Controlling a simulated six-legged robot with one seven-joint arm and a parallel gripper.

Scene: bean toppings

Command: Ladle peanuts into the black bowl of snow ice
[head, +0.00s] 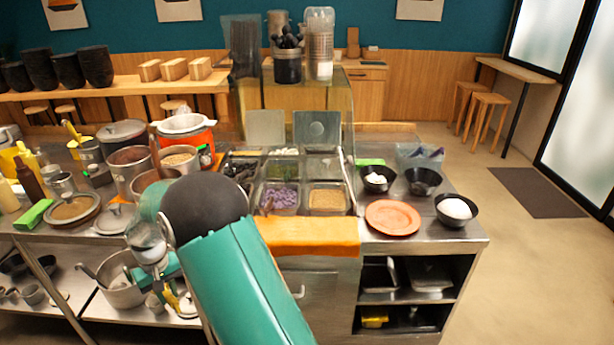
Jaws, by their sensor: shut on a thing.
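A black bowl of white snow ice (457,208) stands at the right front of the counter. A square tray of tan bits (327,198), which look like peanuts, sits in the topping well at the middle. A pot (180,158) with tan contents stands further left. My teal arm with its black joint rises from the bottom and covers part of the left counter. Smaller teal and silver parts show below and left of the joint. I cannot make out my gripper's fingers or what lies between them. No ladle is clearly identifiable.
An orange-red plate (393,217) lies left of the snow ice, with a black bowl of white pieces (376,179) and another dark bowl (422,182) behind. A purple-filled tray (280,197) adjoins the tan one. An orange cloth (308,236) hangs over the front edge. Pots crowd the left.

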